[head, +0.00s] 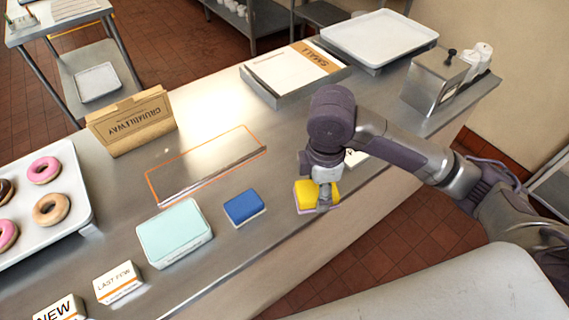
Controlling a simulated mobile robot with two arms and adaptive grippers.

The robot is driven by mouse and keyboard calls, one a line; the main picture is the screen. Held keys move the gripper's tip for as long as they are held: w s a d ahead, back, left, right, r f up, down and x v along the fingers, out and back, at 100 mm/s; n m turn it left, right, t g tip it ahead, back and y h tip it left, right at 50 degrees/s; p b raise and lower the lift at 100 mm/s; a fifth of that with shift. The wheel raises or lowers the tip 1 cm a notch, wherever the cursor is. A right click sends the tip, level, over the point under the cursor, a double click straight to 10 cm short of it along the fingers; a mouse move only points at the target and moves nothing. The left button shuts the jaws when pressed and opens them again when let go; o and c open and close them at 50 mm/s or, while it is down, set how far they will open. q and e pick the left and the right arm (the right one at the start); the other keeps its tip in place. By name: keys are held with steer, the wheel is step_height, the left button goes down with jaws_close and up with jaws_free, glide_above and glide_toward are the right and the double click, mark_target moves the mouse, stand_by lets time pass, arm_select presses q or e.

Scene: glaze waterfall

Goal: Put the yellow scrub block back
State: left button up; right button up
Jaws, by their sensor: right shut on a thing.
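The yellow scrub block (303,197) is at the front edge of the steel counter, right of a blue block. My right gripper (324,197) reaches in from the right, points down and is shut on the yellow block. The gripper covers part of the block. I cannot tell whether the block touches the counter or is held just above it. The blue block (243,207) lies flat on the counter, with a pale teal lidded box (174,232) to its left. My left gripper is not in view.
An orange-outlined rectangle (206,166) on the counter is empty. Behind are a cardboard bag (131,122), a tray with a "SMALL" box (294,73), a white tray (379,38) and a metal dispenser (434,82). A donut tray (77,190) and small signs (117,282) stand left.

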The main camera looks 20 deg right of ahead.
steer(key=shift+w+a+r+n, duration=0.1)
steer(key=shift+w+r+n, duration=0.2)
steer(key=shift+r, duration=0.05)
steer(key=w+f+p, duration=0.1)
steer(key=w+f, duration=0.2)
steer(key=w, duration=0.2)
steer(key=p, duration=0.1)
glide_above(291, 184)
steer(key=f, duration=0.3)
steer(key=shift+s+f, duration=0.15)
steer(key=shift+s, duration=0.15)
steer(key=shift+w+a+f, duration=0.1)
steer(key=shift+w+f, duration=0.1)
steer(key=shift+w, duration=0.1)
step_height(291, 184, down, 4)
steer(key=shift+r+p, duration=0.2)
steer(key=shift+p, duration=0.8)
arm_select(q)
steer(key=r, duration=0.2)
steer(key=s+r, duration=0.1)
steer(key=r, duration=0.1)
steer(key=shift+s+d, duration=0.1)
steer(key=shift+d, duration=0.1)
arm_select(e)
steer(key=shift+f, duration=0.3)
steer(key=shift+f, duration=0.15)
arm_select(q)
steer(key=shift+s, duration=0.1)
arm_select(e)
steer(key=o, duration=1.2)
